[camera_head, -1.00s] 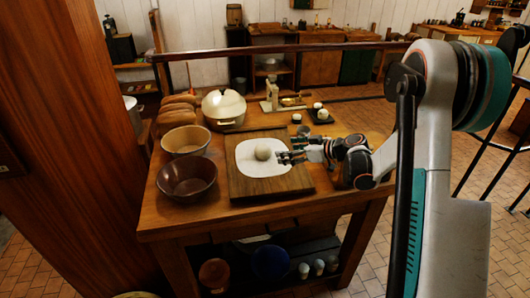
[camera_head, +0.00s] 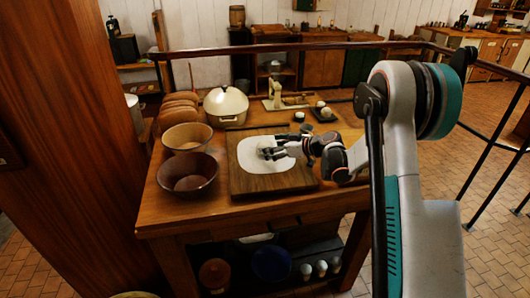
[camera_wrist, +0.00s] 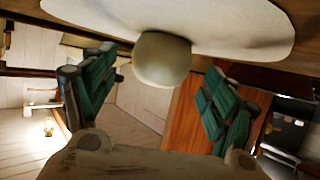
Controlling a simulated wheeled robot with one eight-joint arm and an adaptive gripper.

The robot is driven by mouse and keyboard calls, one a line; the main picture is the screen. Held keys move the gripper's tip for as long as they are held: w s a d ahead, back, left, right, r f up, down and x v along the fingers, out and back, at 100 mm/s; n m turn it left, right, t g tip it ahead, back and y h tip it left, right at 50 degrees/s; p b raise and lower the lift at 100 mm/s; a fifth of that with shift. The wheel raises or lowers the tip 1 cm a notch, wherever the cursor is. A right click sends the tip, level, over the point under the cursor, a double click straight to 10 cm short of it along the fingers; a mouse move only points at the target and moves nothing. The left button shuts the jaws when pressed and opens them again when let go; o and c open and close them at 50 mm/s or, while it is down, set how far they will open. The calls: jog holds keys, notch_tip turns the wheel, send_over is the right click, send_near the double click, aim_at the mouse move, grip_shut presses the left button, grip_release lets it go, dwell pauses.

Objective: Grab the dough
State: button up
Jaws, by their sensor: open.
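The dough (camera_wrist: 162,60) is a pale round ball on a white sheet (camera_wrist: 230,20), which appears at the top of the wrist view. In the head view the dough (camera_head: 264,146) shows only in part behind my gripper, on the white sheet (camera_head: 290,176) over a wooden board (camera_head: 247,184). My gripper (camera_head: 266,153) is open, low over the sheet, with its fingertips at the dough. In the wrist view the green-padded fingers of my gripper (camera_wrist: 155,90) stand apart, one on each side of the dough. I cannot tell whether they touch it.
Two bowls, one tan (camera_head: 187,138) and one dark brown (camera_head: 187,176), stand left of the board. Loaves (camera_head: 178,108), a cream lidded pot (camera_head: 226,106) and a brass scale (camera_head: 285,98) are behind. A small dark tray (camera_head: 324,115) holds cups at back right.

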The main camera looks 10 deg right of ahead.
jog(key=shift+x, duration=1.15)
jog(key=c, duration=1.3)
jog(key=shift+c, duration=0.2)
